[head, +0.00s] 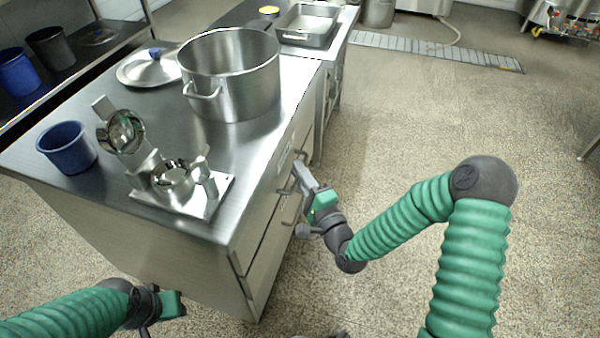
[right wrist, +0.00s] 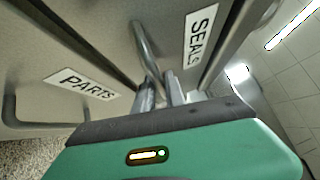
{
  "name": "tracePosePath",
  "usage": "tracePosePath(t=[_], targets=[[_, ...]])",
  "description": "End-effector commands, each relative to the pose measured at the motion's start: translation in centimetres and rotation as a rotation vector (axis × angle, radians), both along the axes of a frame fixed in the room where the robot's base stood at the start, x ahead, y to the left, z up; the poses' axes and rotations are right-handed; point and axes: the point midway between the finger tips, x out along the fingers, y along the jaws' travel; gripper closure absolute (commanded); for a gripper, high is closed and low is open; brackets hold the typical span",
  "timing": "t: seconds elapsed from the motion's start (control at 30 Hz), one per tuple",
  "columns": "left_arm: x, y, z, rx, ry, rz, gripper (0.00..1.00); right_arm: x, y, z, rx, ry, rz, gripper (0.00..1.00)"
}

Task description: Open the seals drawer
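The seals drawer is in the steel cabinet, and its white SEALS label (right wrist: 200,35) shows in the right wrist view. Its bar handle (right wrist: 145,45) runs down towards the fingers of my right gripper (right wrist: 161,88). The fingers stand close on either side of the handle's lower end; whether they press on it is unclear. In the head view my right gripper (head: 302,180) is at the cabinet's drawer side, and it partly hides the handle. The drawer front looks flush with the cabinet. My left gripper (head: 150,308) is low at the left, away from the drawers, its fingers mostly hidden.
A drawer labelled PARTS (right wrist: 82,84) adjoins the seals drawer. On the steel worktop (head: 110,215) are a large pot (head: 230,75), a lid (head: 150,70), a blue cup (head: 67,148) and an opened metal mill part (head: 172,182). The floor (head: 400,120) right of the cabinet is clear.

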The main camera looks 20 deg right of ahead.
Motion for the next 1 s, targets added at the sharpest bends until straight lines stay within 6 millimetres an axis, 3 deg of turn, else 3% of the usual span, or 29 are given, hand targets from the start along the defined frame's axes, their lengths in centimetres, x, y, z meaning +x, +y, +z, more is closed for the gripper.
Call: tracePosePath(t=[0.1,1.0], targets=[[0.00,0.00,0.00,0.000,0.000,0.000,0.64,-0.02,-0.01,-0.04,0.000,0.001,0.000,1.00],[-0.01,0.00,-0.05,0.000,0.000,0.000,0.64,-0.09,0.02,-0.35,-0.002,0.008,0.001,1.00]])
